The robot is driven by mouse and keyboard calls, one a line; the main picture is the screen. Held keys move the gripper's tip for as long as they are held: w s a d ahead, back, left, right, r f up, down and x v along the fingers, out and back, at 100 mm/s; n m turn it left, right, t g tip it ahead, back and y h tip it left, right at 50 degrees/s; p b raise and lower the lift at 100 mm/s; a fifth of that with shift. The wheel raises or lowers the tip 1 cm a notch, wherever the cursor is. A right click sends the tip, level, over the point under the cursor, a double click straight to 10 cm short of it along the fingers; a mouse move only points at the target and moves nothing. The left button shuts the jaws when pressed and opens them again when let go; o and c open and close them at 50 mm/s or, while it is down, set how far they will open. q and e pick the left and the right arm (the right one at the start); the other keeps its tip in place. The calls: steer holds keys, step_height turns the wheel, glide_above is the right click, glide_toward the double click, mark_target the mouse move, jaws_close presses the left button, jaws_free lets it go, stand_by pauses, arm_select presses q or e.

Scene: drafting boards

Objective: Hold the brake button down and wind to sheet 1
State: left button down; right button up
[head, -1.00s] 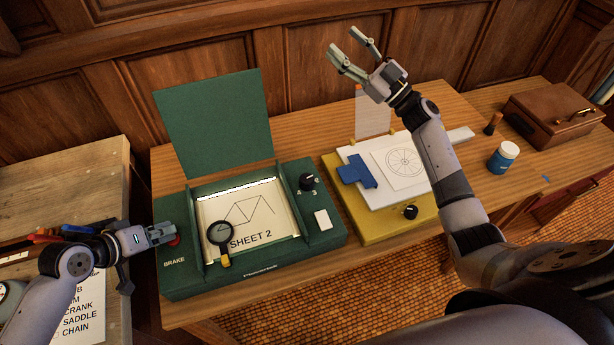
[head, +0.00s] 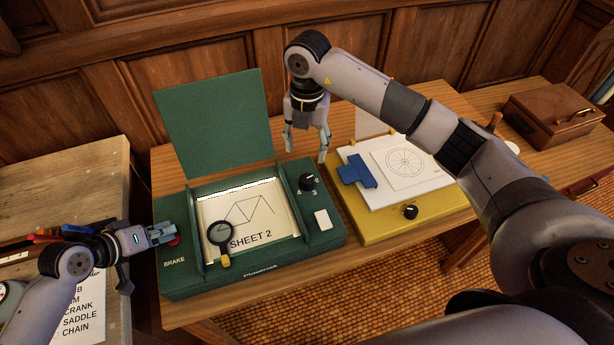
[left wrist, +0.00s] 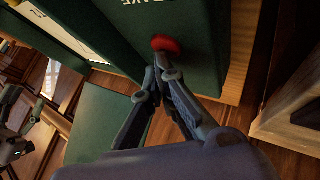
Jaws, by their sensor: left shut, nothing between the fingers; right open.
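The green box (head: 218,283) stands on the wooden desk with its lid up. Its lit window shows a sheet (head: 265,222) reading "SHEET 2". The red brake button (head: 174,240) is at its left end, partly hidden by my left gripper (head: 172,234). A black knob (head: 307,182) with small numbers is on the box's right side. My right gripper (head: 305,153) is open, pointing down, above and behind the knob.
A magnifier (head: 221,236) lies over the window's lower left. A white switch (head: 322,220) is below the knob. A yellow board (head: 385,227) with its own knob (head: 410,212) and a blue piece (head: 357,172) stands to the right. A brown case (head: 552,113) is at far right.

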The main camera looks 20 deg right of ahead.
mark_target(307, 178)
steer(key=shift+d, duration=0.15)
step_height(307, 178, down, 12)
steer(key=shift+f, duration=0.1)
stand_by(0.6)
steer(key=shift+c, duration=0.4)
steer(key=c, duration=1.1)
